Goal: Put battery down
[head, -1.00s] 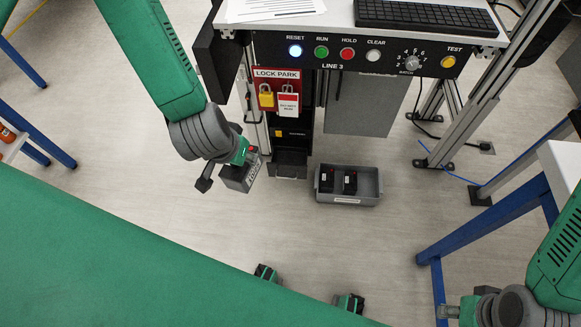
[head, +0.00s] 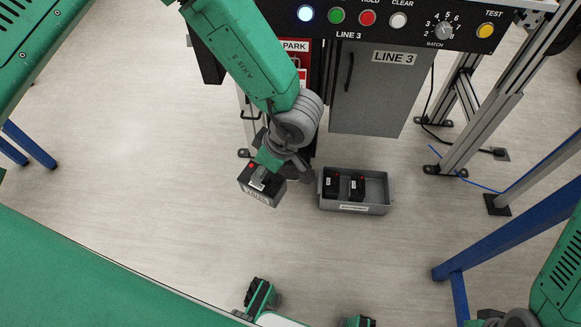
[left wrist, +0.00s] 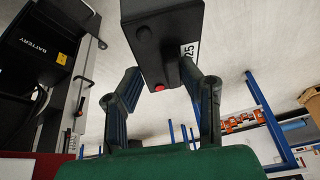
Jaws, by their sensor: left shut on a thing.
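My left gripper (head: 265,172) is shut on a battery (head: 262,195), a dark grey box with a red button and a white label. In the left wrist view the battery (left wrist: 158,50) sits between the two fingers of the gripper (left wrist: 163,90). In the head view it appears just left of a grey bin (head: 352,209); its height above the floor is hard to judge. Two black batteries (head: 357,188) lie in the left and middle part of the bin, and its right part looks empty. Only part of my right arm shows at the lower right; its fingers are out of frame.
The LINE 3 console (head: 380,25) and a grey cabinet (head: 380,85) stand behind the bin. A black unit marked BATTERY (left wrist: 35,45) shows in the left wrist view. A blue frame (head: 510,230) is at right. The floor left of the battery is clear.

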